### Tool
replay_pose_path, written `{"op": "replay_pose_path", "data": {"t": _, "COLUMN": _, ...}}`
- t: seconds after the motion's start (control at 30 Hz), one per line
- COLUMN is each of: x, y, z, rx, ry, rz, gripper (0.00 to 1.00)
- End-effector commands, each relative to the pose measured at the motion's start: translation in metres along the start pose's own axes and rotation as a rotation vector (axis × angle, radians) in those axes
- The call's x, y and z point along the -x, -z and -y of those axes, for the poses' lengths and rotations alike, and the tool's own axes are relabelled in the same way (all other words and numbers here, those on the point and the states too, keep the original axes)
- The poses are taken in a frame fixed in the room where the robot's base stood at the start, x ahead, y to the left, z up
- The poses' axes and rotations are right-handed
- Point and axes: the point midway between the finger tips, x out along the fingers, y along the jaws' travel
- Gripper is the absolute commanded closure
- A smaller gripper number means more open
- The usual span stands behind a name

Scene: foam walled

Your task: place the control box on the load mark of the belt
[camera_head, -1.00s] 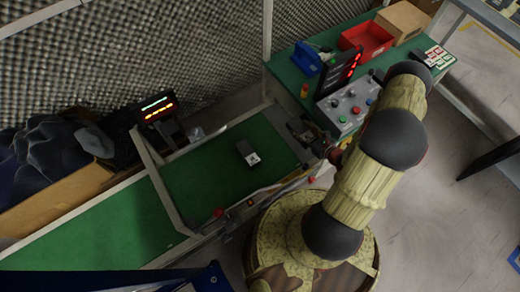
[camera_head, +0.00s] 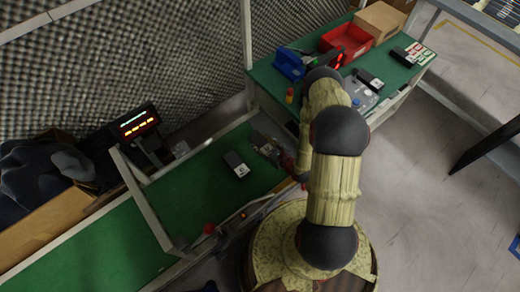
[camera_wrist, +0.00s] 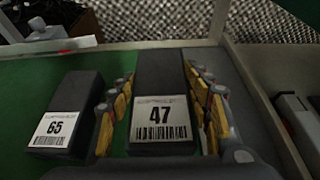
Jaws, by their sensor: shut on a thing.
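My gripper (camera_wrist: 158,88) is shut on a black control box (camera_wrist: 161,120) with a white "47" barcode label, its yellow-padded fingers on either side. In the head view my gripper (camera_head: 268,148) is over the right end of the green belt (camera_head: 190,195). A second black box (camera_wrist: 65,115), labelled "65", is left of the held box in the wrist view. It also shows on the belt in the head view (camera_head: 236,164), apart from my gripper. I cannot tell whether the held box touches the belt. I cannot make out a load mark.
A metal frame (camera_head: 142,198) spans the belt, with a lit display (camera_head: 138,122) behind it. The green table (camera_head: 262,73) at the back right holds a red tray (camera_head: 346,42), a cardboard box (camera_head: 380,20), a blue item (camera_head: 289,63) and black boxes (camera_head: 368,79).

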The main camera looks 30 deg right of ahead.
Motion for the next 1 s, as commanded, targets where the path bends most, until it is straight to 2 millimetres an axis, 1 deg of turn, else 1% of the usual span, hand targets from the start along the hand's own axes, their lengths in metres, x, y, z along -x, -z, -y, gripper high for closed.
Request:
{"op": "replay_pose_path", "data": {"t": 0.23, "x": -0.013, "y": 0.009, "z": -0.007, "rx": 0.001, "ry": -0.001, "rz": 0.001, "gripper": 0.87}}
{"op": "replay_pose_path", "data": {"t": 0.33, "x": -0.019, "y": 0.025, "z": -0.005, "rx": 0.000, "ry": 0.001, "rz": 0.001, "gripper": 0.87}}
{"op": "replay_pose_path", "data": {"t": 0.43, "x": -0.023, "y": 0.035, "z": -0.005, "rx": 0.000, "ry": 0.001, "rz": 0.001, "gripper": 0.87}}
{"op": "replay_pose_path", "data": {"t": 0.67, "x": -0.023, "y": 0.034, "z": -0.005, "rx": 0.001, "ry": 0.001, "rz": 0.002, "gripper": 0.87}}
{"op": "replay_pose_path", "data": {"t": 0.8, "x": -0.024, "y": 0.037, "z": -0.005, "rx": 0.001, "ry": 0.001, "rz": 0.002, "gripper": 0.87}}
{"op": "replay_pose_path", "data": {"t": 0.83, "x": -0.024, "y": 0.037, "z": -0.005, "rx": 0.000, "ry": 0.000, "rz": 0.001, "gripper": 0.50}}
{"op": "replay_pose_path", "data": {"t": 1.0, "x": -0.023, "y": 0.036, "z": -0.005, "rx": 0.000, "ry": 0.000, "rz": 0.001, "gripper": 0.40}}
